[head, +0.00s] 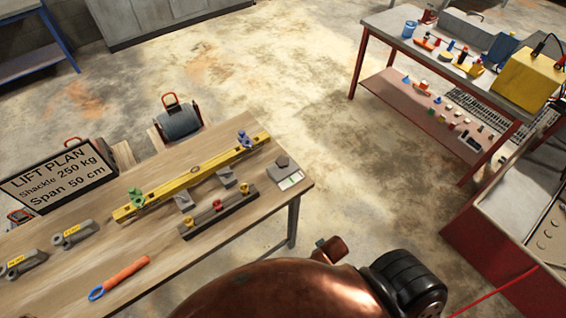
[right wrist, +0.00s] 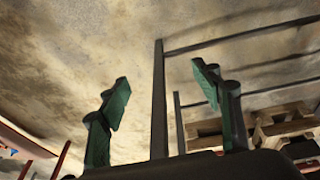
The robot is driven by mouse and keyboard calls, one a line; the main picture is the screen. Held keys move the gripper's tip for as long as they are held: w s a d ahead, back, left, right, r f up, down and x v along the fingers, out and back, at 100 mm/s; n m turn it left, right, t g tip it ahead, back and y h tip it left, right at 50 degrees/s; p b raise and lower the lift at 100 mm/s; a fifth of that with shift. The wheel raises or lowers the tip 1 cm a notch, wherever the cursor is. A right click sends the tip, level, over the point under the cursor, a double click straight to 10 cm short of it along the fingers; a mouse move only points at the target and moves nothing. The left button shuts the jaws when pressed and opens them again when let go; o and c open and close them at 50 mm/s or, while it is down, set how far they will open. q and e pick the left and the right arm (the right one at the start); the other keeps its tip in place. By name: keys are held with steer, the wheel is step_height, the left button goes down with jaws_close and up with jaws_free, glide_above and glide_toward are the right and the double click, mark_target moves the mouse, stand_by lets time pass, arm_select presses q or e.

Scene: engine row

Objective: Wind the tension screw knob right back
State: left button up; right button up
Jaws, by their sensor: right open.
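I cannot pick out the tension screw knob in either view. My right gripper (right wrist: 160,92) shows in the right wrist view, with its two green fingers wide apart and nothing between them. Behind the fingers are the floor and a dark upright post (right wrist: 159,100); no contact with either shows. My left gripper is not in view. In the head view, a large copper-coloured rounded form and a black ribbed part fill the bottom middle, probably my own arm, and hide what lies behind them.
A wooden bench (head: 250,205) at left bears a yellow beam (head: 190,178), a rail with small knobs (head: 217,212) and an orange-handled tool (head: 120,278). A lift plan sign (head: 60,178) stands behind. A red-framed table (head: 375,35) is upper right. Open floor lies between.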

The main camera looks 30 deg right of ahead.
step_height(320, 180, up, 10)
steer(key=w+d, duration=0.1)
steer(key=m+t+h, duration=0.2)
steer(key=t, duration=0.9)
glide_toward(286, 167)
steer(key=d+f, duration=0.2)
steer(key=f, duration=0.1)
steer(key=d+f, duration=0.2)
steer(key=d, duration=0.1)
steer(key=shift+w+f, duration=0.15)
steer(key=shift+f, duration=0.2)
steer(key=w+t, duration=0.1)
steer(key=w+a+r+t+y, duration=0.1)
steer(key=w+a+n+t, duration=0.1)
steer(key=shift+w+a+r+y, duration=0.2)
steer(key=shift+r+y, duration=0.1)
steer(key=shift+r, duration=0.1)
steer(key=shift+w+a+r+t+y, duration=0.3)
steer(key=shift+a+t+y, duration=0.05)
steer(key=shift+t+y, duration=0.15)
steer(key=shift+w, duration=0.35)
steer(key=w+p, duration=0.1)
steer(key=w, duration=0.6)
